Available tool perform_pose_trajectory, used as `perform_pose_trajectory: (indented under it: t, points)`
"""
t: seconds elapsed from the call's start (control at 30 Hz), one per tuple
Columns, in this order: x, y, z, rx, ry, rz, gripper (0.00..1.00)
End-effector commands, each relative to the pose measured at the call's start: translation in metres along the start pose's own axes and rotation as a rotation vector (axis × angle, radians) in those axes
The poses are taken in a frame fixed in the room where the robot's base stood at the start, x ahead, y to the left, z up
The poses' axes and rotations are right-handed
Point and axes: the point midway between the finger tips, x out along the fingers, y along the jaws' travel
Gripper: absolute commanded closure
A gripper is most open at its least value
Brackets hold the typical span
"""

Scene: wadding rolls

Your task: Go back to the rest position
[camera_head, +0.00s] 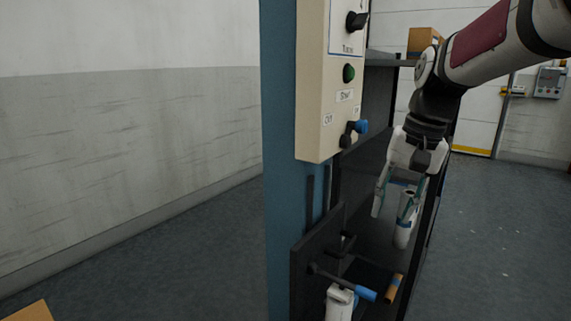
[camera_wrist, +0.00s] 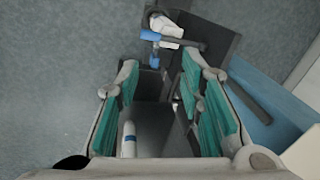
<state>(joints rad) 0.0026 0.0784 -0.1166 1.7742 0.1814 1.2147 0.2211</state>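My gripper (camera_head: 392,208) hangs from the arm at the right of the head view, pointing down beside the machine's dark frame. Its two teal-padded fingers are spread, and I see nothing held. In the wrist view, my gripper (camera_wrist: 165,95) also shows a wide gap between the pads. A white roll with a blue band (camera_head: 403,236) stands below the fingers; how far below is hard to tell. A white roll-like piece in the wrist view (camera_wrist: 128,142) shows near the left finger. Another white piece (camera_head: 339,303) sits low at the machine's front, partly cut off.
The machine's blue post (camera_head: 281,150) and cream control panel (camera_head: 313,100) stand left of my gripper. A blue-handled lever (camera_head: 361,292) and an orange-brown cylinder (camera_head: 393,289) stick out low. A cardboard box (camera_head: 422,40) sits on a shelf behind. Floor is open at left and right.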

Motion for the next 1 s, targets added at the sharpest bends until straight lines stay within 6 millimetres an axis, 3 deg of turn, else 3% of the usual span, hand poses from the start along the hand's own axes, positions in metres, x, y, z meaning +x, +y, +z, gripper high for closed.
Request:
perform_pose_trajectory:
  t: [0.03, 0.27, 0.6, 0.97, 1.0]
  points:
    - [-0.008, 0.005, 0.021, -0.024, 0.004, 0.001, 0.65]
    - [-0.021, 0.035, 0.11, -0.132, 0.004, 0.032, 0.65]
    - [-0.004, 0.085, 0.227, -0.285, 0.013, 0.1, 0.65]
    - [0.03, 0.126, 0.296, -0.384, 0.021, 0.163, 0.65]
    - [0.023, 0.125, 0.296, -0.387, 0.025, 0.163, 0.65]
